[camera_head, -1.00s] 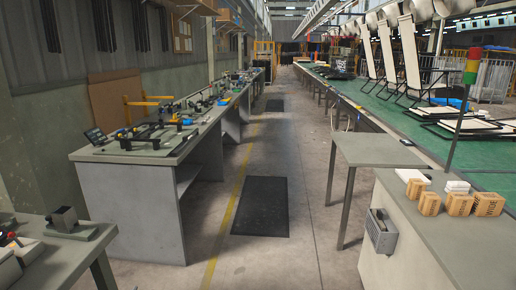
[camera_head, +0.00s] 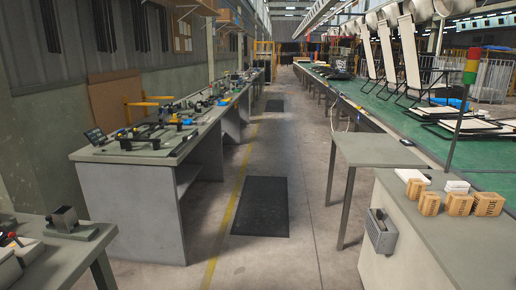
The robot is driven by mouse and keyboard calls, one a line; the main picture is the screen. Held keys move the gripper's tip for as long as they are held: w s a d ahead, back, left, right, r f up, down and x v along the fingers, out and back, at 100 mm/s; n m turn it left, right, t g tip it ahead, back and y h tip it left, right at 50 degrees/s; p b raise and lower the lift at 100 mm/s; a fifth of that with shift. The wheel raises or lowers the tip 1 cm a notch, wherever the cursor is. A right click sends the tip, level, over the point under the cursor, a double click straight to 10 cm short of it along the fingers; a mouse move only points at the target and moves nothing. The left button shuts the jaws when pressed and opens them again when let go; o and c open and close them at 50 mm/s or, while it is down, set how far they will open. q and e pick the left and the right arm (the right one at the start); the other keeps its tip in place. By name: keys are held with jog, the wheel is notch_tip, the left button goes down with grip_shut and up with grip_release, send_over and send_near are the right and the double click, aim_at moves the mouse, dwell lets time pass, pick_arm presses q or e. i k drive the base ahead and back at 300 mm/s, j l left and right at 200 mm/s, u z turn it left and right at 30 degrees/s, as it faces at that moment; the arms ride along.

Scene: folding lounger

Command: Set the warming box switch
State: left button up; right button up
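Neither of my grippers shows in the head view. I cannot make out a warming box or its switch for certain. A small grey box-like block (camera_head: 65,219) stands on a flat base on the near left bench. A grey open-topped box (camera_head: 381,240) hangs on the side of the near right counter, with a dark handled thing in it. No switch can be told on either one.
A long left workbench (camera_head: 128,200) carries tools and fixtures. The right counter (camera_head: 450,245) holds several small cartons (camera_head: 459,204). A small grey table (camera_head: 375,150) and a green conveyor (camera_head: 400,115) stand beyond. The aisle with a black mat (camera_head: 260,206) is clear.

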aim_at(12, 234)
jog(key=u, duration=1.6)
